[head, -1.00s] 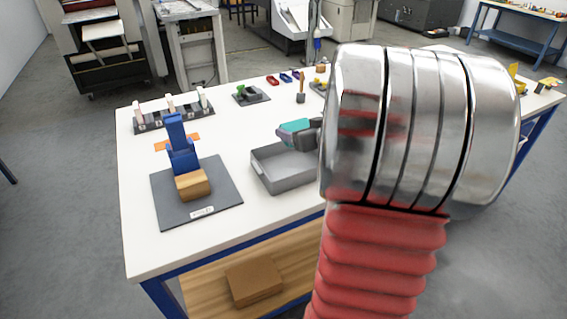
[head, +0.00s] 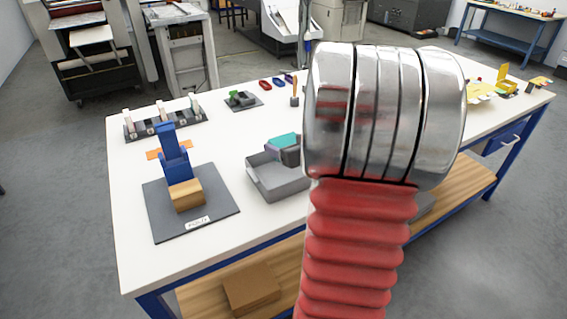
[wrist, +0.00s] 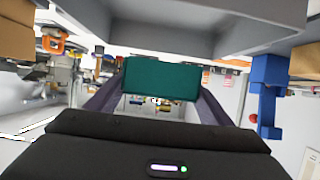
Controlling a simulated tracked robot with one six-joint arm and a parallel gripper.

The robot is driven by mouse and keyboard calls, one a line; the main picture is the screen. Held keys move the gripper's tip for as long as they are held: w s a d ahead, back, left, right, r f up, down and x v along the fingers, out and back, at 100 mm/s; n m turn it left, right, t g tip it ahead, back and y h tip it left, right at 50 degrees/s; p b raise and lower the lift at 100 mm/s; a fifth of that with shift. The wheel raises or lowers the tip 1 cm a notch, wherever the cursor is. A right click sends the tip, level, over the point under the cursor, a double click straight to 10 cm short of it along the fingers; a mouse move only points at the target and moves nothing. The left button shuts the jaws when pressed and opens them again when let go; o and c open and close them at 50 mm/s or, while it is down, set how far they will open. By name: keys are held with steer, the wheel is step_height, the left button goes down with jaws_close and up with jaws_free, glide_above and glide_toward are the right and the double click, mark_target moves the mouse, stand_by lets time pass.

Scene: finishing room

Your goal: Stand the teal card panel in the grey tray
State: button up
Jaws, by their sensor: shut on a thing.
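The teal card panel (head: 283,140) shows above the grey tray (head: 283,190) in the head view, near its back side. In the wrist view the panel (wrist: 160,78) is a dark teal rectangle held between the two fingers of my gripper (wrist: 158,92). My gripper is shut on it. In the head view my gripper (head: 290,156) is a small dark shape over the tray, partly hidden by my arm. The tray's grey wall (wrist: 180,40) fills the top of the wrist view. I cannot tell whether the panel touches the tray. The tray's right part is hidden.
A dark grey board (head: 215,222) with a blue stand (head: 172,150) and a tan block (head: 187,195) lies left of the tray. A rack (head: 165,125) stands at the back left. Small red and blue items (head: 265,84) lie behind.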

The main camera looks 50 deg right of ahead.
steer(key=shift+f, duration=0.95)
steer(key=shift+f, duration=1.9)
steer(key=shift+f, duration=0.6)
steer(key=o, duration=1)
steer(key=shift+r, duration=0.15)
